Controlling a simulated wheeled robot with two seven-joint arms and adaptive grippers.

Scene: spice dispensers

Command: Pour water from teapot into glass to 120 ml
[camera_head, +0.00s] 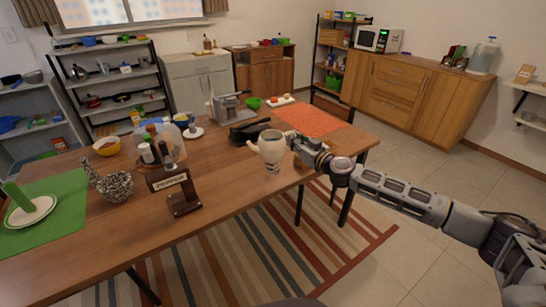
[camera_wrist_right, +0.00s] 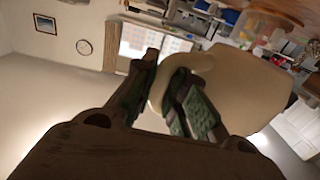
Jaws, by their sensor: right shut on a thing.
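A cream teapot (camera_head: 270,148) is near the right part of the wooden table's front edge, its spout pointing left. My right gripper (camera_head: 294,141) comes from the right and is shut on the teapot's handle. In the right wrist view the handle sits between the two green-padded fingers (camera_wrist_right: 166,88), with the pale teapot body (camera_wrist_right: 232,85) to the right. The teapot looks roughly upright. A small pale shape, possibly the glass (camera_head: 273,169), shows just under the teapot; I cannot tell it clearly from the teapot's base. My left gripper is not in view.
A pepper dispenser stand (camera_head: 174,186) and a speckled hen figure (camera_head: 112,184) stand to the left on the table (camera_head: 225,190). A dark device (camera_head: 249,130) sits behind the teapot. An orange mat (camera_head: 312,121) lies at the right end. The front middle of the table is clear.

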